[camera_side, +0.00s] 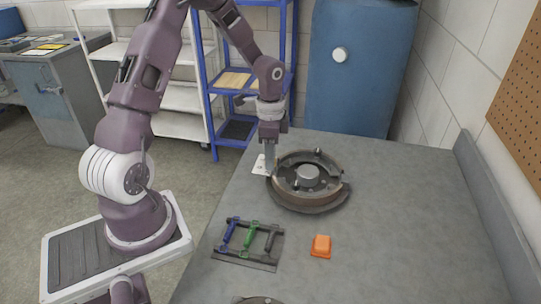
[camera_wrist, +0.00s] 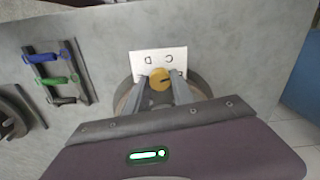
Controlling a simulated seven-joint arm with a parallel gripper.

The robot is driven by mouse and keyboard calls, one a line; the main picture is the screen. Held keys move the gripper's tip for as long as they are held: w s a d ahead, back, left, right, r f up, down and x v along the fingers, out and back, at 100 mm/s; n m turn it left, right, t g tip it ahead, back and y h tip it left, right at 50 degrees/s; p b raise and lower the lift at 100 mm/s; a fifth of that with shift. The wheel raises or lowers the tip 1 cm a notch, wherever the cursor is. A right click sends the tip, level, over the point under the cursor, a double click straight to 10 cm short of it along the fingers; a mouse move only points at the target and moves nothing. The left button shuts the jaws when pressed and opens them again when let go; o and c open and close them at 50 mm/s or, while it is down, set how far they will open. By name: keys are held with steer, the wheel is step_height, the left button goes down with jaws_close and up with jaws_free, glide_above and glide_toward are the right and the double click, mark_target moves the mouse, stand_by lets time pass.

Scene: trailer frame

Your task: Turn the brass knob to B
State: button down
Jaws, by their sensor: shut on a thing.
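The brass knob (camera_wrist: 160,76) sits on a white plate (camera_wrist: 148,58) in the wrist view; the plate also shows beside my gripper in the side view (camera_side: 259,163). A dark line marks the knob's face. Two letters show on the plate, apparently C and D, upside down; the rest of the plate is covered and I cannot see a B. My gripper (camera_wrist: 160,82) is shut on the knob, one finger on each side. In the side view my gripper (camera_side: 270,158) points down at the plate, and its fingers hide the knob.
A round drum assembly (camera_side: 296,200) stands right beside my gripper. Nearer the front lie a dark tray (camera_side: 262,263) with blue, green and black handled tools and an orange block (camera_side: 321,246). The right side of the grey bench (camera_side: 420,220) is clear.

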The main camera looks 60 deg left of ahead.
steer(key=shift+m, duration=1.6)
steer(key=c, duration=1.1)
jaws_free()
step_height(320, 180, up, 7)
steer(key=shift+r, duration=0.1)
